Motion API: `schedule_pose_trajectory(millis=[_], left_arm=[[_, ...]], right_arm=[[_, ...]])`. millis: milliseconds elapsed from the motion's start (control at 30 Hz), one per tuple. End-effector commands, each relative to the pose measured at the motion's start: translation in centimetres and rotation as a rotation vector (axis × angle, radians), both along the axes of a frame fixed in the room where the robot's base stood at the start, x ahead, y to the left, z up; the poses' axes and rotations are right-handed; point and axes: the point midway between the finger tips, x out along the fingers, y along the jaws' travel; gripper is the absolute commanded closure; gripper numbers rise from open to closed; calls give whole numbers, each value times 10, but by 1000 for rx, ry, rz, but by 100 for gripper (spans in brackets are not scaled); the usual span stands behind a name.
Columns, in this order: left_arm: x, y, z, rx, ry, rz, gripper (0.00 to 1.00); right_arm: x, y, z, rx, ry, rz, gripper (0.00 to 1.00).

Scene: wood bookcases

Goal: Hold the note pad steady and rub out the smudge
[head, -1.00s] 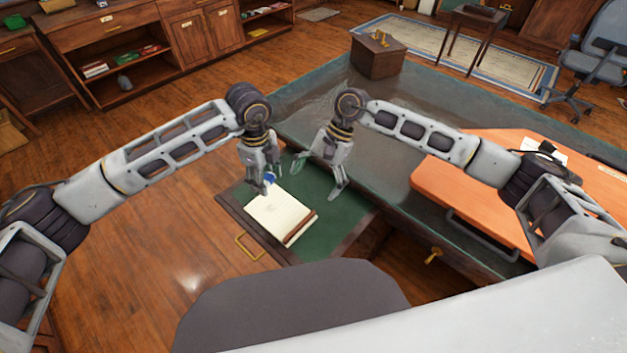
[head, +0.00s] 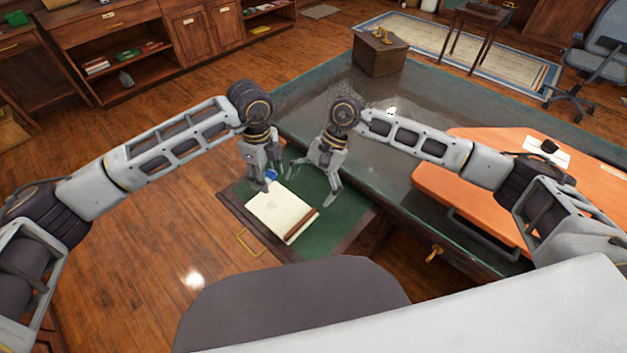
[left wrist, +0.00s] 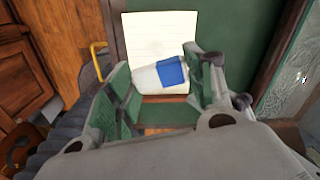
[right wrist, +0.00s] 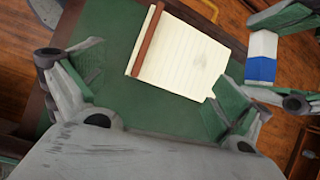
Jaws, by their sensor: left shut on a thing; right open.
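The note pad (head: 282,216), cream ruled paper with a brown binding strip, lies flat in a green-lined open drawer (head: 325,225). A faint grey smudge (right wrist: 201,59) shows on its page in the right wrist view. My left gripper (head: 266,182) is shut on a white and blue eraser (left wrist: 172,73), by the pad's far edge in the head view. I cannot tell whether the eraser touches the paper. My right gripper (head: 312,184) is open and empty over the green lining, just right of the pad; its fingers also show in the right wrist view (right wrist: 155,90).
The glass-topped desk (head: 310,105) stands behind the drawer, with a wooden box (head: 380,60) at its far end. An orange panel (head: 470,190) is at right. Green lining right of the pad is bare.

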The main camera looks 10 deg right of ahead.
Motion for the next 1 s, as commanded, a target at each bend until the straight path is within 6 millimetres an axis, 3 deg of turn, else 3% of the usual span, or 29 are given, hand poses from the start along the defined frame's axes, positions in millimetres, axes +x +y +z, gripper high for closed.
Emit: schedule_pose_trajectory(millis=[600,1000], left_arm=[[0,0,0,0,0,0,66],[0,0,0,0,0,0,66]], right_arm=[[-20,34,-61,1,1,0,0],[-25,42,-76,0,0,0,0]])
